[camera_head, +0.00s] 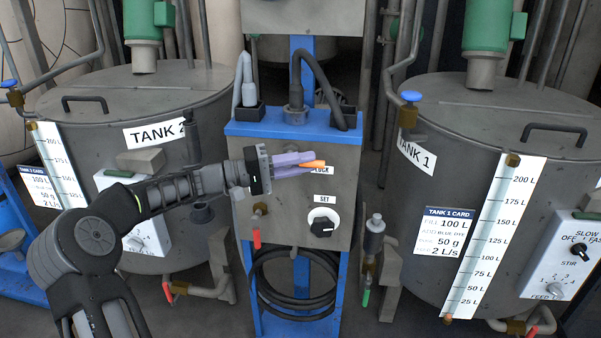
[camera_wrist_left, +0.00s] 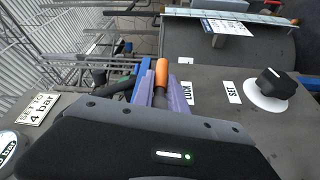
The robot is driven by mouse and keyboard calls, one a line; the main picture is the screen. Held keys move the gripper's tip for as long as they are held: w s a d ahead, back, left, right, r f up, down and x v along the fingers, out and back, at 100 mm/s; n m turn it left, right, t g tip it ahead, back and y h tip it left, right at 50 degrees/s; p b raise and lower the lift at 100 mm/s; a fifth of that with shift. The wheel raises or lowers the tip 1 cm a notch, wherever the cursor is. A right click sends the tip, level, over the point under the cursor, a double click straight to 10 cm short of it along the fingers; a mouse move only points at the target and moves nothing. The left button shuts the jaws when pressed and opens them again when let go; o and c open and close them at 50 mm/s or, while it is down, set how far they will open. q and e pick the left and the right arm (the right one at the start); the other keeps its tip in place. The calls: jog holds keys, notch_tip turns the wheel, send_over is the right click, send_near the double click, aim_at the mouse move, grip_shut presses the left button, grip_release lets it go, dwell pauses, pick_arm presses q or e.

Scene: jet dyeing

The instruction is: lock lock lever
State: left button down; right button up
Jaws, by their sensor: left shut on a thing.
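The lock lever shows as an orange-tipped handle (camera_head: 314,164) on the upper front of the grey control box (camera_head: 345,215), by the partly covered LOCK label (camera_head: 322,170). My left gripper (camera_head: 298,164) reaches in from the left, its purple fingers shut on the lever. In the left wrist view, the lever's orange end (camera_wrist_left: 161,74) sticks up between the two fingers (camera_wrist_left: 162,96), beside the LOCK label (camera_wrist_left: 187,92). The lever's base is hidden by the gripper. My right gripper is in neither view.
A black knob (camera_head: 322,227) on a white dial sits below the SET label (camera_head: 325,199). Hoses (camera_head: 316,75) rise from the box's blue top. Tank 1 (camera_head: 430,180) stands right, the other tank (camera_head: 75,100) left. A coiled black hose (camera_head: 295,285) hangs below.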

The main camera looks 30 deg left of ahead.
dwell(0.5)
pick_arm(q)
jog(key=c, duration=1.3)
grip_release()
jog(key=shift+c, duration=0.2)
jog(key=shift+s+a, duration=0.1)
jog(key=v, duration=0.7)
jog(key=shift+s+a, duration=0.15)
jog(key=shift+s, duration=0.05)
jog(key=shift+f, duration=0.1)
